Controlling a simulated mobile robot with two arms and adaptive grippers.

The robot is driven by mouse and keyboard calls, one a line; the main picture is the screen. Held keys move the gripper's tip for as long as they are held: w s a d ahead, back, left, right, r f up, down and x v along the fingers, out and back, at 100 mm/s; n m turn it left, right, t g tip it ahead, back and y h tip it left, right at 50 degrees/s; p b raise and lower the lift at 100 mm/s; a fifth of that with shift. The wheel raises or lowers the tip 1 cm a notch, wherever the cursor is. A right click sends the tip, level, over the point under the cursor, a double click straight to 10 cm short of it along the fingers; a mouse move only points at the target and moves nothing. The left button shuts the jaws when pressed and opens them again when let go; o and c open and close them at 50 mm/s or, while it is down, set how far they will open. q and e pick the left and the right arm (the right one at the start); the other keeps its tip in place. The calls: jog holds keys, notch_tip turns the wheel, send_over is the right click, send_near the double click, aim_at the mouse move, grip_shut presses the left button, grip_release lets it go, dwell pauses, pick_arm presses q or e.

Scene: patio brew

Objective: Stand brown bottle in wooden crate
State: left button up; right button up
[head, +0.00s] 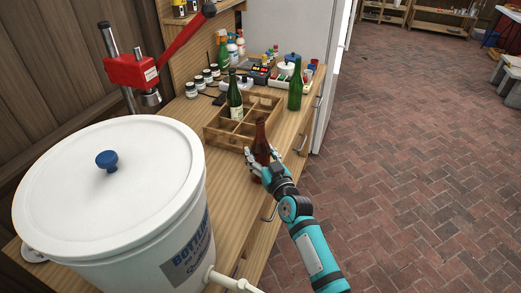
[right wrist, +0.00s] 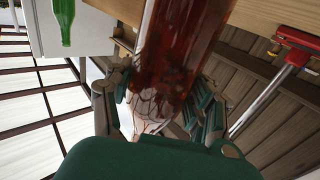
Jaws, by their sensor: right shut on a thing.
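The brown bottle (head: 261,140) is upright in the head view, at the front edge of the wooden counter. My right gripper (head: 262,162) is shut around its lower body. The bottle also fills the middle of the right wrist view (right wrist: 180,55), between the fingers (right wrist: 165,100). The wooden crate (head: 226,137) sits on the counter just behind and left of the bottle. It has several compartments, and a green bottle with a pale label (head: 235,100) stands in one of them. Whether the brown bottle's base touches the counter is hidden by the hand. My left gripper is not in view.
A second green bottle (head: 295,90) stands on the counter right of the crate. A large white lidded bucket (head: 110,190) fills the left front. A red lever capper (head: 130,70) stands behind it. Small jars (head: 207,77) line the back. Brick floor lies open at right.

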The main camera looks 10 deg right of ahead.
jog(key=o, duration=1.3)
jog(key=shift+o, duration=0.2)
jog(key=shift+s, duration=0.15)
jog(key=s+d+b, duration=0.1)
jog(key=s+d, duration=0.1)
jog(key=s, duration=0.9)
jog(key=shift+s, duration=0.3)
jog(key=shift+d, duration=0.1)
